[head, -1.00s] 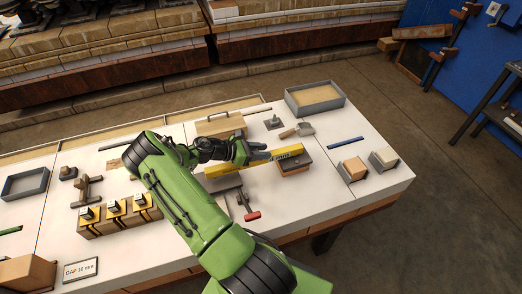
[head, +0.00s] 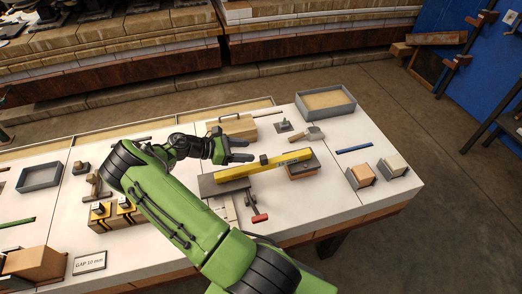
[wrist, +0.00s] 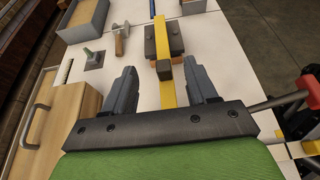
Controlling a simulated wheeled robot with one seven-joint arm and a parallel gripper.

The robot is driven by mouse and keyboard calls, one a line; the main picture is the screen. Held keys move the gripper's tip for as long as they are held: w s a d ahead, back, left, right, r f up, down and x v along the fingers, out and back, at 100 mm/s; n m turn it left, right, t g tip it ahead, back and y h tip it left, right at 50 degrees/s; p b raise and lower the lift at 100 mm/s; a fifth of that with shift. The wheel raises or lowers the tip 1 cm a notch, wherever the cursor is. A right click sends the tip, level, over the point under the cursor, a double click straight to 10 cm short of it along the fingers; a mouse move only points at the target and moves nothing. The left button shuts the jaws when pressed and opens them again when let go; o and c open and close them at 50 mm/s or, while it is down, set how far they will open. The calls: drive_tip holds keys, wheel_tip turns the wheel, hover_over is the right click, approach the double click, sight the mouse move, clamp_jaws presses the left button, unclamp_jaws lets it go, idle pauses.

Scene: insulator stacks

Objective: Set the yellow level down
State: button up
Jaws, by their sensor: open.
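The yellow level (head: 240,172) lies slanting across two supports, its left end over a dark grey plate (head: 208,186) and its right end over a dark-topped block (head: 303,170). A small dark piece (head: 264,160) sits on its upper face near the middle.
A grey tray (head: 350,110) stands at the back right and a wooden box with a handle (head: 236,126) behind my gripper. A blue bar (head: 354,149) and two blocks stand at right.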

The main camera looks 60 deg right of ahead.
drive_tip(key=w+a+r+m+t+y, duration=0.1)
drive_tip(key=a+r+m+t+y, duration=0.3)
drive_tip(key=a+r, duration=0.5)
drive_tip(key=w+a+r+m+t+y, duration=0.1)
drive_tip(key=a+r+m+t+y, duration=0.2)
drive_tip(key=a+r+t, duration=0.65)
drive_tip(key=s+a+r+m+t+y, duration=0.1)
drive_tip(key=s+a+r, duration=0.1)
drive_tip(key=s+a, duration=0.3)
drive_tip(key=s+a+r+m+y, duration=0.1)
drive_tip(key=s+a+r, duration=0.1)
drive_tip(key=s+a, duration=0.4)
drive_tip(key=a, duration=0.5)
drive_tip(key=shift+s+a+t+y, duration=0.15)
drive_tip(key=shift+s+t+y, duration=0.05)
drive_tip(key=shift+t+y, duration=0.15)
